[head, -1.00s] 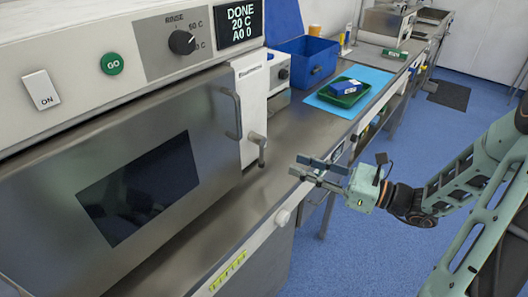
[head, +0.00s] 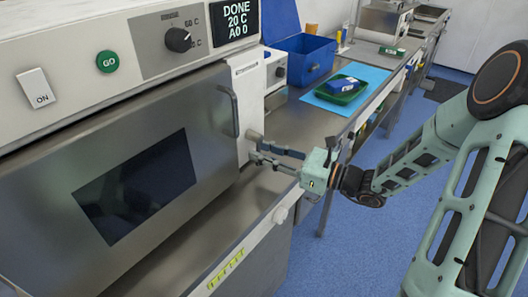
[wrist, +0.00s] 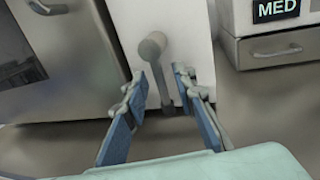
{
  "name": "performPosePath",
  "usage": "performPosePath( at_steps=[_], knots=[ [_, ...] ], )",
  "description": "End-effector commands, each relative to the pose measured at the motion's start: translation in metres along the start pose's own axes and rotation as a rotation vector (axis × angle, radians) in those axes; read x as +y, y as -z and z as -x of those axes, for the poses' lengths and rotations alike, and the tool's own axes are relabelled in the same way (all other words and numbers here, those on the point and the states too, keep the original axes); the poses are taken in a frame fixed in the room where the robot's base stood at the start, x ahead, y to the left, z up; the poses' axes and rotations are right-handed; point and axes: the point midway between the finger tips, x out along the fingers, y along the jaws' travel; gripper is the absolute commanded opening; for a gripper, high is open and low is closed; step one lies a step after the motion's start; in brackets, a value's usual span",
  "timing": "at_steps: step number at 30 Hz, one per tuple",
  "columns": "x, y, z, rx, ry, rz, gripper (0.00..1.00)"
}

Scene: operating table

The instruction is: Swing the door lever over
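The door lever (wrist: 163,75) is a grey bar with a round hub on a white panel beside the steel door (head: 205,165). In the wrist view it hangs down, tilted slightly. My gripper (wrist: 161,88) is open, with one finger on each side of the lever's lower part. I cannot tell whether either finger touches it. In the head view my gripper (head: 254,150) reaches in from the right to the panel, and its fingers hide most of the lever. The steel door looks closed.
A vertical door handle (head: 229,110) stands out just left of the lever. A blue box (head: 305,58) and a green tray (head: 340,92) lie further back on the bench.

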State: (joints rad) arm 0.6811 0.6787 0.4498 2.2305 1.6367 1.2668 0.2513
Motion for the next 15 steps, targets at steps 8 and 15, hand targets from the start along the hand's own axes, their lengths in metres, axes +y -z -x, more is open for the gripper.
performPosePath(
  at_steps=[8, 15],
  knots=[
    [-0.0001, 0.0, 0.0004, 0.0, 0.0, 0.0, 0.0],
    [-0.0001, 0.0001, 0.0004, 0.0, 0.0, 0.0, 0.0]
  ],
)
